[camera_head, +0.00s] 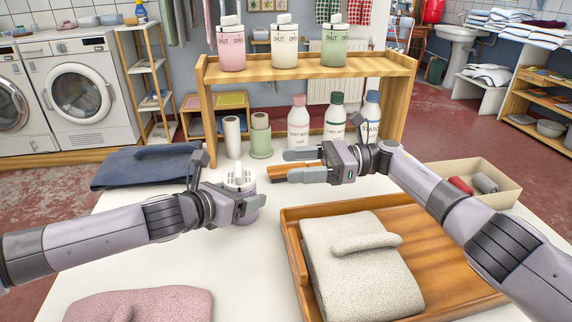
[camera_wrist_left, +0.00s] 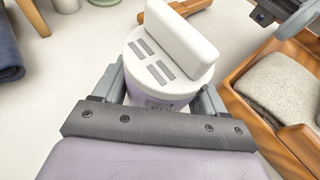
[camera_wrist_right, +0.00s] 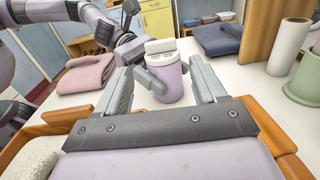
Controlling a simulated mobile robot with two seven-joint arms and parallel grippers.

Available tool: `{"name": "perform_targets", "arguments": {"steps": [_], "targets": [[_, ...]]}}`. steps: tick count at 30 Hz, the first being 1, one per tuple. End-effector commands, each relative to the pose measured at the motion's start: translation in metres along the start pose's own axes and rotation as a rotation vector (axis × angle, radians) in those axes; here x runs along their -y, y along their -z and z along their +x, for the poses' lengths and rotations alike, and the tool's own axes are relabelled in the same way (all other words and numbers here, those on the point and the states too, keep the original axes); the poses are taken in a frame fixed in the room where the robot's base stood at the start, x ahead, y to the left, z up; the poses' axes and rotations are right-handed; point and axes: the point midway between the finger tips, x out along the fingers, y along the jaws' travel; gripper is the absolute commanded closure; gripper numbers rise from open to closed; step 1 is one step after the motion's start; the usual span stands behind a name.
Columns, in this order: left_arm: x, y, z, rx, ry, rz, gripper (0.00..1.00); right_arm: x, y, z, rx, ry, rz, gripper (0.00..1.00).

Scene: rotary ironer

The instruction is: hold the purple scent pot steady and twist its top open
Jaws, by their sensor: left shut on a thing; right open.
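The purple scent pot (camera_head: 247,206) stands upright on the white table, with a white slotted top (camera_head: 239,179) and a raised white grip bar. My left gripper (camera_head: 243,205) is shut around its purple body, one finger on each side, as the left wrist view shows with the pot (camera_wrist_left: 165,100) between the fingers. The top (camera_wrist_left: 160,64) is above the fingers and free. My right gripper (camera_head: 302,164) is open and empty, to the right of the pot and a little farther back. In the right wrist view the pot (camera_wrist_right: 168,83) appears ahead, between the spread fingers but beyond them.
A wooden tray (camera_head: 291,240) with a folded beige cloth lies at the right. A wooden shelf (camera_head: 300,68) carries pink, cream and green pots, with several bottles below. Folded blue cloth (camera_head: 140,166) and pink cloth (camera_head: 145,304) lie at the left. A box (camera_head: 490,172) stands at the far right.

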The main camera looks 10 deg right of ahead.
Motion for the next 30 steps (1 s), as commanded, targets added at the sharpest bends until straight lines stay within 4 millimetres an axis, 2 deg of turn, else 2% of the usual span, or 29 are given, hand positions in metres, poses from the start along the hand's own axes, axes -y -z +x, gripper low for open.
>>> {"name": "perform_targets", "arguments": {"steps": [6,7,8,13,21,30], "targets": [[0.0,-0.001,0.0,0.001,0.0,0.0,0.65,0.0,0.0,-0.001,0.0,0.001,-0.001,0.3],[0.0,0.0,0.0,0.001,0.0,0.0,0.65,0.0,0.0,0.0,0.0,0.0,-0.001,0.2],[0.0,-0.001,0.0,0.001,0.0,0.0,0.65,0.0,-0.001,0.0,-0.002,0.0,-0.001,0.15],[0.0,-0.001,0.0,0.001,0.0,0.0,0.65,-0.002,-0.012,0.008,-0.066,-0.037,-0.007,0.15],[0.0,0.0,0.0,0.001,0.0,0.0,0.65,-0.007,-0.054,0.029,-0.409,-0.113,-0.007,0.15],[0.0,0.0,0.0,0.001,0.0,0.0,0.65,-0.002,-0.091,0.028,-0.73,-0.033,-0.004,0.15]]}}
